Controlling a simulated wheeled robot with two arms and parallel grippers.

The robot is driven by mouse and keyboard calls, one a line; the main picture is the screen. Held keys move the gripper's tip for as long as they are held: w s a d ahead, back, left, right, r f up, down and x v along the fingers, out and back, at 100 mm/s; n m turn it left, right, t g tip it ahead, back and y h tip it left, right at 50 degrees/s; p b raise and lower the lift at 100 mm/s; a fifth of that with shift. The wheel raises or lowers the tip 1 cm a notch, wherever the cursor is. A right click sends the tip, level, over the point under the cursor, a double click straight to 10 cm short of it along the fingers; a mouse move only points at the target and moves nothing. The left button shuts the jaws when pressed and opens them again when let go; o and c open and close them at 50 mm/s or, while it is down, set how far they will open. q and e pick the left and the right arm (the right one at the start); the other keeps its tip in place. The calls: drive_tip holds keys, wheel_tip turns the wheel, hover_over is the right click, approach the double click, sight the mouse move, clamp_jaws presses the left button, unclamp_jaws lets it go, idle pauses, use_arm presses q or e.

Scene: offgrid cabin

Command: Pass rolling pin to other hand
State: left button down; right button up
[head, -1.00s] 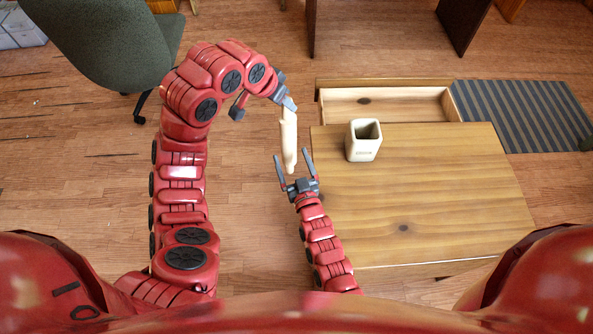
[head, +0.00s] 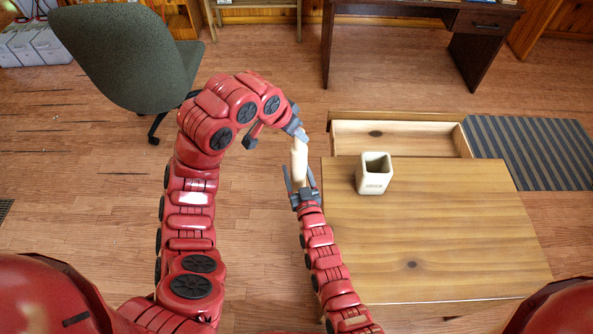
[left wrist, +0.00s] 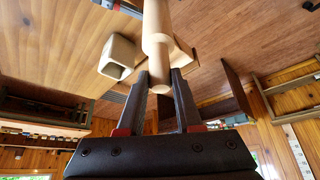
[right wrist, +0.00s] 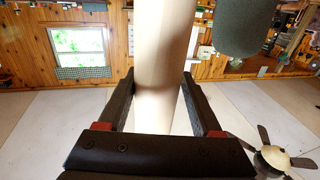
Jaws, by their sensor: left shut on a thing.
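The pale wooden rolling pin (head: 299,160) hangs roughly upright in the air, just left of the wooden table. My left gripper (head: 296,131) is shut on its upper end; the left wrist view shows the handle (left wrist: 160,75) between the fingertips (left wrist: 160,80). My right gripper (head: 300,183) is below, pointing up, with its fingers apart on either side of the pin's lower part. In the right wrist view the pin (right wrist: 160,60) stands between the open fingers (right wrist: 158,85), with gaps beside its lower end.
The table (head: 440,230) is at the right, with a cream square cup (head: 375,174) near its far left corner. An open, empty-looking drawer (head: 400,140) is at its far side. A green chair (head: 130,60) stands at the far left. A striped mat (head: 530,150) lies at the right.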

use_arm(q)
drive_tip(key=shift+d, duration=0.2)
use_arm(e)
drive_tip(key=shift+a+r, duration=0.1)
drive_tip(key=shift+a, duration=0.05)
clamp_jaws()
use_arm(q)
drive_tip(key=c, duration=0.5)
unclamp_jaws()
drive_tip(key=shift+a, duration=0.1)
